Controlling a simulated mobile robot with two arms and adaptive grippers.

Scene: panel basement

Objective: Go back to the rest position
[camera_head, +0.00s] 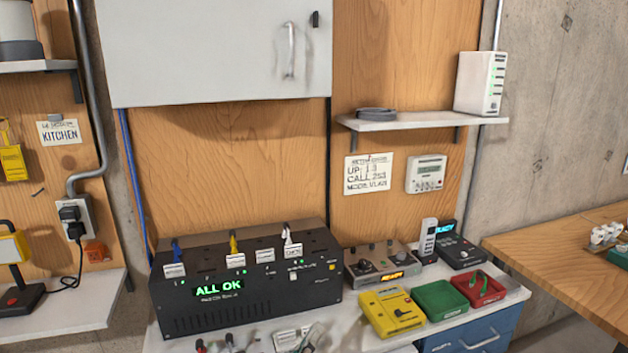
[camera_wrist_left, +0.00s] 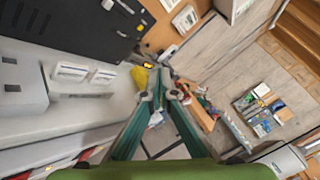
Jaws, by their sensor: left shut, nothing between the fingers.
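My left gripper shows in the left wrist view (camera_wrist_left: 161,92), its two green-sided fingers meeting at the tips with nothing between them. My right gripper is in neither view. The black panel box (camera_head: 243,283) stands on the bench with a green "ALL OK" display and several labelled plugs on top.
A yellow device (camera_head: 392,312), a green tray (camera_head: 440,300) and a red tray (camera_head: 477,288) sit along the bench's right part. A grey device (camera_head: 382,265) stands behind them. A grey wall cabinet (camera_head: 215,50) and a shelf (camera_head: 420,124) project above. A wooden table (camera_head: 560,262) is at right.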

